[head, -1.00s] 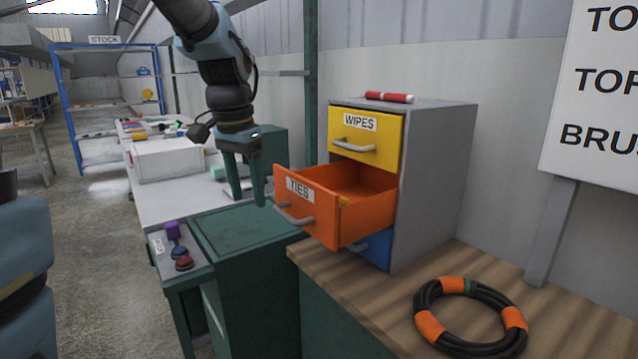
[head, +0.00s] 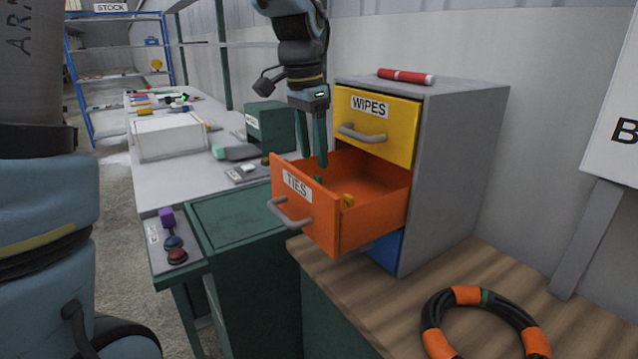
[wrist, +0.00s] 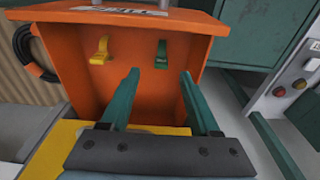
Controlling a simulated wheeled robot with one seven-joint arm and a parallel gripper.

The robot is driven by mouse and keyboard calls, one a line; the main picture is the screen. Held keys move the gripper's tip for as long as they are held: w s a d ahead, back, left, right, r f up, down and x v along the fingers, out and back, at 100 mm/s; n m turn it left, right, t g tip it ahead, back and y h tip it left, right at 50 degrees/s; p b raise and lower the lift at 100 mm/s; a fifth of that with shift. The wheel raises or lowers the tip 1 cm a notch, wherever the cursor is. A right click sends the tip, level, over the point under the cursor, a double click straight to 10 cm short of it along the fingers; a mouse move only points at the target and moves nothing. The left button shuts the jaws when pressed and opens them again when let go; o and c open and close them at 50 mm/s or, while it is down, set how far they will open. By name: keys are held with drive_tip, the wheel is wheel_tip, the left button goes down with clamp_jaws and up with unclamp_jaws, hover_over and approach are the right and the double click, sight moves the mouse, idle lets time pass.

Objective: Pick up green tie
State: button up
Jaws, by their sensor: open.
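The green tie (wrist: 161,54) lies in the open orange TIES drawer (wrist: 140,93), near its labelled front wall and right of a yellow tie (wrist: 100,50) in the wrist view. In the head view a small part of the green tie (head: 318,178) shows inside the drawer, and the yellow tie (head: 348,201) is nearer the right wall. My gripper (head: 314,160) points down over the drawer, its fingertips near the drawer's rim level. In the wrist view my gripper (wrist: 158,78) is open and empty, its fingers short of the green tie.
The yellow WIPES drawer (head: 375,124) above is shut, in a grey cabinet (head: 455,165) with a red marker-like roll (head: 406,76) on top. A black and orange hose coil (head: 480,300) lies on the wooden bench (head: 395,320). A green cabinet (head: 235,220) stands left of the drawer.

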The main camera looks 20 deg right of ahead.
sight(318, 176)
drive_tip(key=shift+w+d+f+p, duration=0.1)
drive_tip(key=shift+d+f+p, duration=0.2)
drive_tip(key=shift+f, duration=0.75)
drive_tip(key=shift+w+d+f+p, duration=0.1)
drive_tip(key=shift+f+p, duration=0.25)
drive_tip(key=shift+f, duration=0.7)
drive_tip(key=shift+d+f+p, duration=0.15)
drive_tip(key=shift+f+p, duration=0.2)
drive_tip(key=shift+f, duration=0.7)
clamp_jaws()
